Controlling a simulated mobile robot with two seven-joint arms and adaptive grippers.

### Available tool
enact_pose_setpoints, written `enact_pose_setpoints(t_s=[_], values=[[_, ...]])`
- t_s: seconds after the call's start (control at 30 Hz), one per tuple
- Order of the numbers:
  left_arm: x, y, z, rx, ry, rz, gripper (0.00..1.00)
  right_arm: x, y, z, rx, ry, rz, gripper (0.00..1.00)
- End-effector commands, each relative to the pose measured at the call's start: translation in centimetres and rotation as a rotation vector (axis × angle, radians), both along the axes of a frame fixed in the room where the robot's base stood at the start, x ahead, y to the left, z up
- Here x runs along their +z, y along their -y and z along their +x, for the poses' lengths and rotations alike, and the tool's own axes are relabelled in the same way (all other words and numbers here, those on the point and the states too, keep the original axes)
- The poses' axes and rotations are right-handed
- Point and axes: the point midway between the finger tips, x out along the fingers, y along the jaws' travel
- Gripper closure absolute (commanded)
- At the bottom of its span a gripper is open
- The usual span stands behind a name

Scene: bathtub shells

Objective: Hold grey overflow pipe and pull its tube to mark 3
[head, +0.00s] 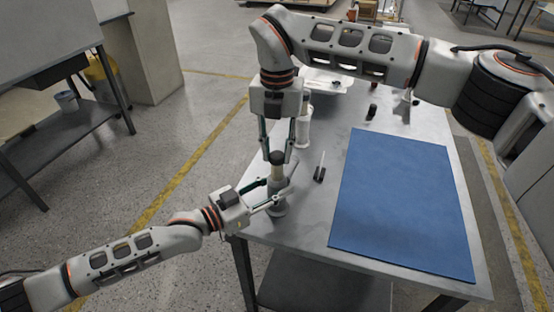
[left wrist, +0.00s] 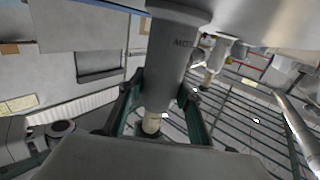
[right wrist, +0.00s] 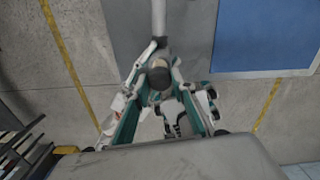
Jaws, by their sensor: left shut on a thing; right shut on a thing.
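The grey overflow pipe (head: 277,190) stands upright near the left edge of the metal table. My left gripper (head: 279,199) is shut around its grey body from the left; the body also shows in the left wrist view (left wrist: 168,60), with dark lettering on it. A cream tube (head: 277,172) with a black cap (head: 277,157) sticks out of the pipe's top. My right gripper (head: 277,155) comes down from above and is shut on the tube at the cap. The cap shows between its fingers in the right wrist view (right wrist: 160,78). I cannot read any mark numbers on the tube.
A blue mat (head: 402,200) covers the table's right part. A white cylinder (head: 304,128) stands behind the right gripper. More small parts (head: 372,111) are at the back.

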Motion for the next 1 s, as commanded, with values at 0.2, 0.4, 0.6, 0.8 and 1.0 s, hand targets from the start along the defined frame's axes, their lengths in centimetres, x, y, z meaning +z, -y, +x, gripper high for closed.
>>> enact_pose_setpoints(t_s=[0.2, 0.4, 0.6, 0.8, 1.0], values=[[-0.1, -0.1, 0.0, 0.001, -0.002, 0.002, 0.91, 2.5, 0.0, 0.0, -0.002, 0.002, 0.0, 1.0], [-0.2, -0.1, 0.0, 0.001, -0.002, 0.002, 0.91, 2.5, 0.0, 0.0, -0.002, 0.001, 0.0, 1.0], [-0.2, -0.1, 0.0, 0.001, -0.002, 0.002, 0.91, 2.5, 0.0, 0.0, -0.002, 0.001, 0.0, 0.57], [-0.2, -0.1, 0.0, 0.001, -0.002, 0.002, 0.91, 2.5, 0.0, 0.0, -0.001, 0.0, 0.0, 0.57], [-0.2, -0.1, 0.0, 0.001, -0.002, 0.002, 0.91, 3.2, 0.0, 0.0, -0.002, 0.002, 0.0, 0.57]])
